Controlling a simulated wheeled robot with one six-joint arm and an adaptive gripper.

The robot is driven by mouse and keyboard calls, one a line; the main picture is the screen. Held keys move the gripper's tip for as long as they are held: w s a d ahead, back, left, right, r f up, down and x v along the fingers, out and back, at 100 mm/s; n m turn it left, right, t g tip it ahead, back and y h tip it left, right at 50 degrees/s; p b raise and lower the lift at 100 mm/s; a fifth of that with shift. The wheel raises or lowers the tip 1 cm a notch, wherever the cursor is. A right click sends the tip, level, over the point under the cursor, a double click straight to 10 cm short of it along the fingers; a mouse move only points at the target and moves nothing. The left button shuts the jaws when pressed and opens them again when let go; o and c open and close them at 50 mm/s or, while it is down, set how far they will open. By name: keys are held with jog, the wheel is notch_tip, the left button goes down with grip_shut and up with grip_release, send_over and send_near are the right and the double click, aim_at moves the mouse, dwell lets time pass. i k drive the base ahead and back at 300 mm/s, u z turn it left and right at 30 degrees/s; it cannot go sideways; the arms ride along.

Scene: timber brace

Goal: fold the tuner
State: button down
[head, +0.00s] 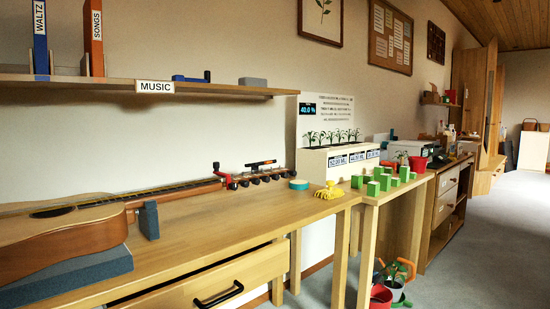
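An acoustic guitar (60,233) lies on its back along the wooden bench at the left, its neck and headstock pointing right. A small dark device with an orange part (262,163) stands above the headstock pegs and looks like the tuner; it is too small to tell its screen or how far it is folded. A red piece with a dark upright tab (222,176) sits at the start of the headstock; I cannot tell whether it is a capo, a clip or a rest. My gripper is not in view.
The wooden bench (200,222) is clear in front of the neck. A blue-grey block (149,220) supports the guitar. A teal disc (299,184) and a yellow object (328,194) lie right of the headstock. The shelf (215,91) overhangs behind. Green blocks (381,181) stand further right.

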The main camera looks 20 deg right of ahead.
aim_at(270, 162)
jog(key=k, duration=0.9)
jog(key=z, duration=0.95)
jog(key=i, duration=1.45)
jog(key=u, duration=0.05)
